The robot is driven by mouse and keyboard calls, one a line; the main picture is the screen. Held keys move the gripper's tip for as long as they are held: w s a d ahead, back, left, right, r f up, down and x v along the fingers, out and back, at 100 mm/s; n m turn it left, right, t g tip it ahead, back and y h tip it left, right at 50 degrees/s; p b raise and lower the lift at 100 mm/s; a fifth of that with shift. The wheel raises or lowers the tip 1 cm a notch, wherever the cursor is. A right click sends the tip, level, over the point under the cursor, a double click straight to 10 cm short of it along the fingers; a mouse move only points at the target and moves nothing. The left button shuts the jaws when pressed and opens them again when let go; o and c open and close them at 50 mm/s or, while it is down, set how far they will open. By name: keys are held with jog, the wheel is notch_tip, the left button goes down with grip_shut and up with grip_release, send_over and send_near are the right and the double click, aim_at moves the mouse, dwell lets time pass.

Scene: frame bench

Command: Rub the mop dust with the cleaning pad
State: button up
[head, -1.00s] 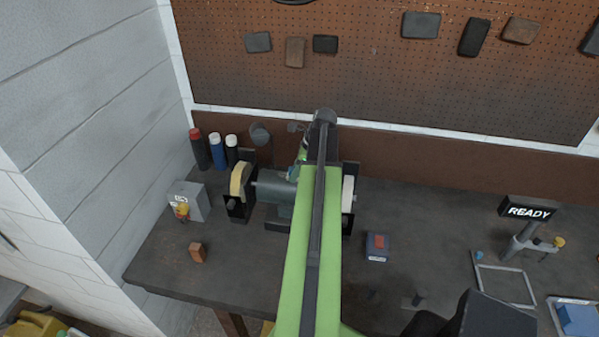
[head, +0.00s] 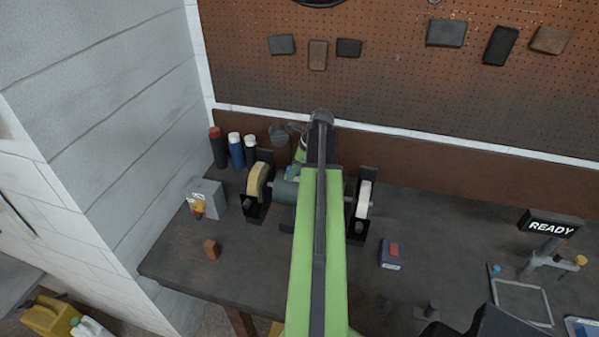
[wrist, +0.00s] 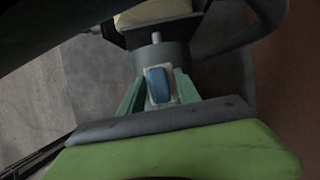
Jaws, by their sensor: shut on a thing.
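In the head view my arm hides most of the gripper and the middle of the grinder (head: 285,190). The cream mop wheel (head: 258,181) is at the grinder's left end; a cream part also shows at the top of the wrist view (wrist: 160,12). I cannot make out the dust.
Several spray cans stand at the back left. A pale wheel (head: 363,198) is at the grinder's right, with a blue and red box (head: 391,254) beyond. The front left bench is clear.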

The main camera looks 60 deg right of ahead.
notch_tip(320, 180, up, 6)
jog(key=p, duration=0.6)
notch_tip(320, 180, up, 3)
jog(key=p, duration=0.3)
jog(key=shift+d, duration=0.1)
